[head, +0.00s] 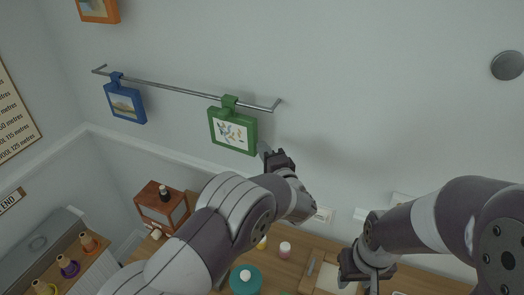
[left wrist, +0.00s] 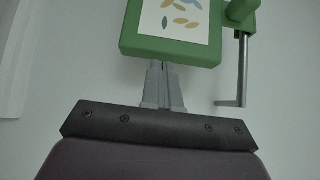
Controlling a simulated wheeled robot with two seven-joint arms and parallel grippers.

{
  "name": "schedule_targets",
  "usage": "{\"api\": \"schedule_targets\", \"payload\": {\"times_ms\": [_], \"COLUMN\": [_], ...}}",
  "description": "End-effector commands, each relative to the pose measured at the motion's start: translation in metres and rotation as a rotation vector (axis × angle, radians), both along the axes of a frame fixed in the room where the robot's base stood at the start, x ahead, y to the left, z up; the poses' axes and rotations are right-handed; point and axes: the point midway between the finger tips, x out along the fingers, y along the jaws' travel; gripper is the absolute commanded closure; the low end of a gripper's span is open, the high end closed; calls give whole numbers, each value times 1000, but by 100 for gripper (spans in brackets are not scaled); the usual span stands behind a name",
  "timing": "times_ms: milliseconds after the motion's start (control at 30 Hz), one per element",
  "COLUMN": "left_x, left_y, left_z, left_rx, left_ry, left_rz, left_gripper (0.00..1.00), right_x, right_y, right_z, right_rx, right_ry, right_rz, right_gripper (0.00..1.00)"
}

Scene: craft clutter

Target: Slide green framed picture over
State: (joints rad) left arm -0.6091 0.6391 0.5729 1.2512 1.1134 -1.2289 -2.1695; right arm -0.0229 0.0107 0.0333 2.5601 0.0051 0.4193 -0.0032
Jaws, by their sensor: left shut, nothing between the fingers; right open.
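The green framed picture (head: 232,130) hangs by a green hook from a thin metal rail (head: 185,91) on the wall, near the rail's right end. It shows coloured leaf shapes and also fills the top of the left wrist view (left wrist: 172,47). My left gripper (head: 264,150) is shut and empty, its fingertips at the picture's lower right edge in the head view. In the left wrist view the fingers (left wrist: 162,72) reach the frame's edge; I cannot tell whether they touch it. My right gripper (head: 358,281) is open, low over the desk and away from the rail.
A blue framed picture (head: 125,102) hangs near the rail's left end, with bare rail between the two pictures. An orange frame (head: 98,10) is higher up. Below, the desk (head: 317,257) holds jars, a teal round item (head: 246,280) and papers.

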Motion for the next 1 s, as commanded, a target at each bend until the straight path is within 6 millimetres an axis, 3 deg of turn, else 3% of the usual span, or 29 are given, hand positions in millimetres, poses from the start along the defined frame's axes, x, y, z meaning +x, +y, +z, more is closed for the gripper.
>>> {"api": "schedule_targets", "payload": {"times_ms": [167, 433, 733, 900, 1000], "left_x": [4, 31, 65, 77, 81], "left_y": [9, 78, 160, 190, 197], "left_z": [2, 1, -2, -1, 0], "left_rx": [0, 0, -1, -2, -1], "left_ry": [-1, 0, 0, -1, 0], "left_rz": [2, 6, 5, 2, 1], "left_gripper": [100, 100, 100, 100, 100], "right_x": [0, 0, 0, 0, 0], "right_y": [0, 0, 0, 0, 0], "right_z": [3, 13, 5, -1, -1], "right_rx": [0, 0, 0, 0, 0], "right_ry": [0, 0, 0, 0, 0], "right_rz": [0, 0, 0, 0, 0], "right_gripper": [57, 57, 57, 57, 57]}}
